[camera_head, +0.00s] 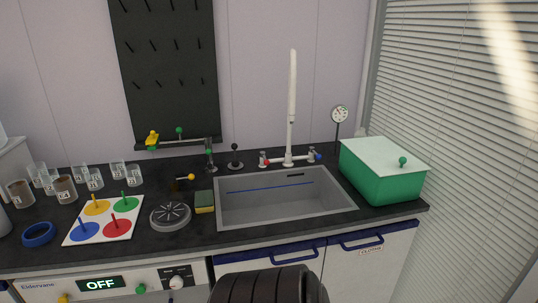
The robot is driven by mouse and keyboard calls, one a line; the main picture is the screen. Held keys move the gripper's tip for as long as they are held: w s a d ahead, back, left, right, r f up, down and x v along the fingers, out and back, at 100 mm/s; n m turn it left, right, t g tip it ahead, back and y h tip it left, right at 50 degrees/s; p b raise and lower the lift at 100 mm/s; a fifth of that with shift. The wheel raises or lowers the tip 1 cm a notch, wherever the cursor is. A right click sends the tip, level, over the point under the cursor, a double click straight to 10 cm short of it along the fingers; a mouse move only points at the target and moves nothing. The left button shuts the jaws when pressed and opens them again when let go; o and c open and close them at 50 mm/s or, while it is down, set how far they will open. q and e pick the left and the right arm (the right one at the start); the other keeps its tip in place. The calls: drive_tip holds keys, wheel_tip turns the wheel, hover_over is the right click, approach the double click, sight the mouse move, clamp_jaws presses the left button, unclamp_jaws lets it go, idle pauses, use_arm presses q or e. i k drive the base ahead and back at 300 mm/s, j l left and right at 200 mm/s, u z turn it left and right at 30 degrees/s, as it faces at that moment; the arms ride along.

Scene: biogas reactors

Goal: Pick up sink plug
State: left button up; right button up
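A small black piece with a round base and an upright knob (235,161) stands on the dark worktop just behind the left part of the sink; it looks like the sink plug. The grey sink (285,208) is set into the worktop and is empty, with a blue line along its back wall. A round grey spoked disc (171,215) lies on the worktop left of the sink; I cannot tell whether it belongs to the sink. Neither of my grippers shows in the head view.
A white tap (291,110) rises behind the sink. A green box with a pale lid (380,182) stands to its right. A sponge (204,202), a board with coloured knobbed discs (132,206), a blue ring (38,234) and several glasses (65,189) crowd the left.

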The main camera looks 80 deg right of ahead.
sight(234, 164)
drive_tip(key=z, duration=2.5)
